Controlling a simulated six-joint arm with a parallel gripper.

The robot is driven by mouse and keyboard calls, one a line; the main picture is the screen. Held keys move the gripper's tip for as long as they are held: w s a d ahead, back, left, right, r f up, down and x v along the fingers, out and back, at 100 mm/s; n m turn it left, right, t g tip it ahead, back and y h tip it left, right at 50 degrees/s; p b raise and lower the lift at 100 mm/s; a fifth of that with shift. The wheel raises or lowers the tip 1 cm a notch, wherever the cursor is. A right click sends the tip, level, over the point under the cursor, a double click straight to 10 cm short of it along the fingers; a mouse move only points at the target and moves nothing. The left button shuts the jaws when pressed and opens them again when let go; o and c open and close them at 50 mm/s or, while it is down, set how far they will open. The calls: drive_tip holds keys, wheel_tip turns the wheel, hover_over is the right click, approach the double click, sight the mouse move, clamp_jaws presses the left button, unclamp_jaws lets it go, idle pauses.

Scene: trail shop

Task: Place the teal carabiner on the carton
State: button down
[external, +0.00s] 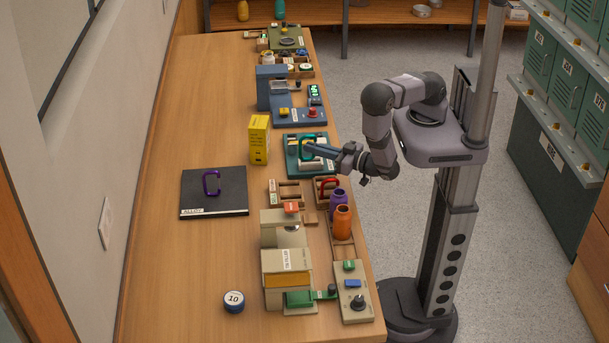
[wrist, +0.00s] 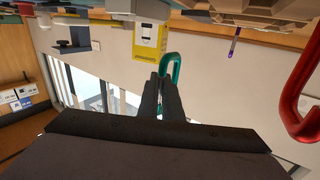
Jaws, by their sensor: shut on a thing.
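The teal carabiner (external: 304,153) is in my gripper (external: 308,146), above a teal device on the bench. In the wrist view the teal carabiner (wrist: 175,66) sticks out past the dark fingertips (wrist: 162,80), which are shut on it. The yellow box, which looks like the carton (external: 259,140), stands upright on the bench, left of my gripper and apart from it. The carton also shows in the wrist view (wrist: 149,40), beyond the carabiner. Its top looks bare in the external view.
A purple carabiner (external: 205,184) lies on a black mat (external: 232,200). A red carabiner (external: 322,190) sits at a wooden tray, beside purple (external: 338,201) and orange (external: 342,222) bottles. A blue machine (external: 270,88) stands behind the carton. The bench left of the carton is clear.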

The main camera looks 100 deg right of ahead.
drive_tip(key=shift+s+f+n+t+y+p, duration=0.1)
drive_tip(key=shift+f+n+t+y+p, duration=0.25)
drive_tip(key=shift+f, duration=0.25)
drive_tip(key=d, duration=0.1)
drive_tip(key=d+m+h, duration=0.1)
drive_tip(key=w+d+g+b, duration=0.1)
drive_tip(key=shift+r+h, duration=0.25)
drive_tip(key=shift+r, duration=0.1)
drive_tip(key=w+d+r+m+g+h+b, duration=0.1)
drive_tip(key=w+d+r+m+g+h, duration=0.1)
drive_tip(key=d+r, duration=0.1)
wheel_tip(320, 180, up, 14)
drive_tip(key=m+g+h+b, duration=0.2)
drive_tip(key=m+g, duration=0.1)
hover_over(265, 123)
drive_tip(key=shift+n, duration=0.25)
drive_tip(key=shift+d+f+p, duration=0.15)
drive_tip(key=shift+f+p, duration=1.3)
drive_tip(key=shift+f, duration=3.3)
